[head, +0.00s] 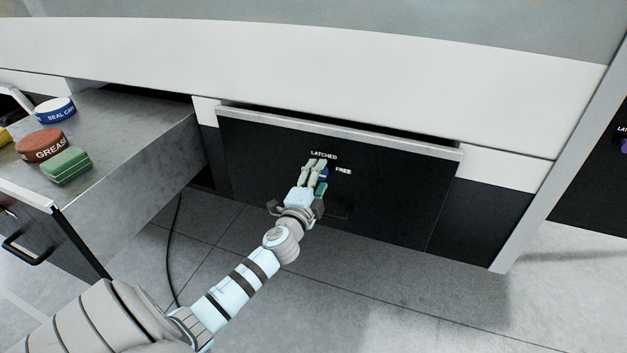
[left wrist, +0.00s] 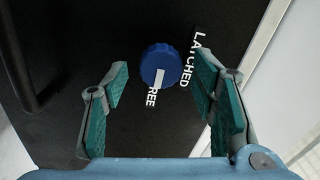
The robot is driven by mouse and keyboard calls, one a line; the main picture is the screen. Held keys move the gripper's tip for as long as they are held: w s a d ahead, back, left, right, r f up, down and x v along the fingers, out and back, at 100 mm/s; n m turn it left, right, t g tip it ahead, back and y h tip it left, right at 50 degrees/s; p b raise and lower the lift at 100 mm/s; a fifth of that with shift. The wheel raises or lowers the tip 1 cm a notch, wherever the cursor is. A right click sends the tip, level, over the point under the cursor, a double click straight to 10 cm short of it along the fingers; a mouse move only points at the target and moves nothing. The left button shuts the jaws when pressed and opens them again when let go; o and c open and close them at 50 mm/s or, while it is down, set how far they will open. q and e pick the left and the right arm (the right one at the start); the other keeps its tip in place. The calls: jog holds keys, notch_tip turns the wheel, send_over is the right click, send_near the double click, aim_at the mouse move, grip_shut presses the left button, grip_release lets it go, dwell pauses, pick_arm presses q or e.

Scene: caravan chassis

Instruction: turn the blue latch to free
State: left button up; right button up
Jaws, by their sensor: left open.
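The blue latch (left wrist: 160,65) is a round ribbed knob on a dark drawer front, seen in the left wrist view. Its white mark points down at the word FREE, whose first letter is hidden; the word LATCHED is to the right. In the head view, only a bit of the latch (head: 323,172) shows past the fingers. My left gripper (head: 315,165) is open in front of it. In the left wrist view its green-padded fingers (left wrist: 158,82) are on either side of the knob, with a gap visible on both sides. My right gripper is not in view.
A dark handle (head: 340,209) is below the latch on the same drawer front (head: 400,205). At left, an open grey drawer (head: 130,130) holds a blue-and-white tin (head: 55,110), a red-brown tin (head: 45,143) and a green block (head: 66,166). Floor is clear at lower right.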

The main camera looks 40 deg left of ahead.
pick_arm(q)
jog(key=v, duration=1.1)
jog(key=shift+s, duration=0.1)
